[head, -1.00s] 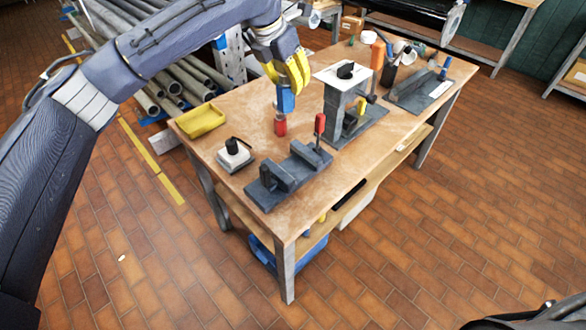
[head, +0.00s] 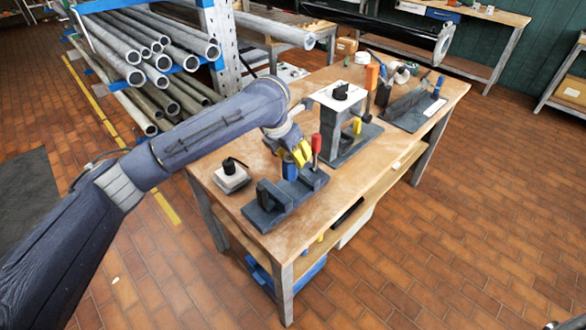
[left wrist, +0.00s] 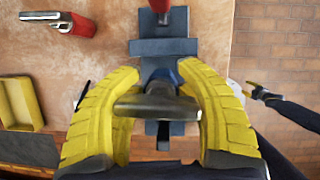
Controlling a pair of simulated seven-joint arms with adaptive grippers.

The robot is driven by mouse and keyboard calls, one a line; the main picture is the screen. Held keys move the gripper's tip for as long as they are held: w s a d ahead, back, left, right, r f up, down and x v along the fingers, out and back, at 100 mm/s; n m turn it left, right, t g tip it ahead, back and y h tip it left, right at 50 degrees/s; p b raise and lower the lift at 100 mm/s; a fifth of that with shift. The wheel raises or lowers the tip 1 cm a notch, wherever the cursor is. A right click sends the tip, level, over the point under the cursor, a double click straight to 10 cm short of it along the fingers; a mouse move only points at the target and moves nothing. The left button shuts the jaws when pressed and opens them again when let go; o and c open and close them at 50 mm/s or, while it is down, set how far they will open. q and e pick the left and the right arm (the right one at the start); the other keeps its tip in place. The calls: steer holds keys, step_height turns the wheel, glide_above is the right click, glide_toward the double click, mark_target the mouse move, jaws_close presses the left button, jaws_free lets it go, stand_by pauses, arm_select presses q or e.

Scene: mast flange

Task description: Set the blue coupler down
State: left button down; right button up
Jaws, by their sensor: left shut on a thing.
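The blue coupler (head: 289,169) is upright in my left gripper (head: 299,153), whose yellow fingers are closed around its upper part. It shows over the dark grey cradle fixture (head: 268,219), near the gap between the two raised blocks. I cannot tell whether it touches the fixture. In the left wrist view the yellow fingers (left wrist: 158,100) flank the coupler's grey crosspiece (left wrist: 157,106), with a little blue behind it; its lower end is hidden. The fixture (left wrist: 165,47) lies below.
A red-handled tool (head: 316,146) stands at the fixture's far end. A white-topped grey stand (head: 337,104) is beyond it. A small switch box (head: 230,178) sits to the left. The wrist view shows a red part (left wrist: 84,23) and a yellow tray (left wrist: 20,104).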

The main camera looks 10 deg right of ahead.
mark_target(293, 169)
arm_select(q)
steer(key=shift+f, duration=2.65)
steer(key=shift+f, duration=0.1)
steer(key=c, duration=0.7)
jaws_free()
steer(key=v, duration=1.2)
